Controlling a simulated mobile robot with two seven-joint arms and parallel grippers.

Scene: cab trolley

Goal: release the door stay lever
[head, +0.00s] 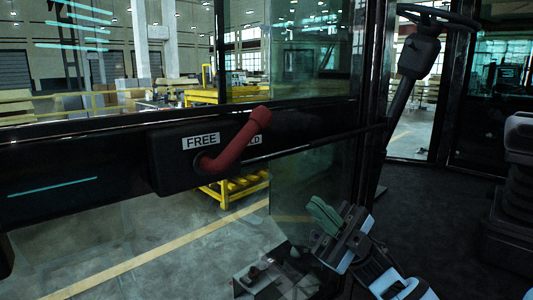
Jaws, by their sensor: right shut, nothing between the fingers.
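The door stay lever (237,140) is a red bent handle on a dark box (172,160) fixed to the cab door's crossbar. It slants up and to the right from its pivot, across the HOLD label (254,140), whose first letters it hides. My left gripper is not in view.
A thin dark rod (318,145) runs from the box area right to the door frame. Glass panes (310,195) lie above and below the crossbar. A steering wheel (437,17) on a column and a dark seat (515,190) stand at right.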

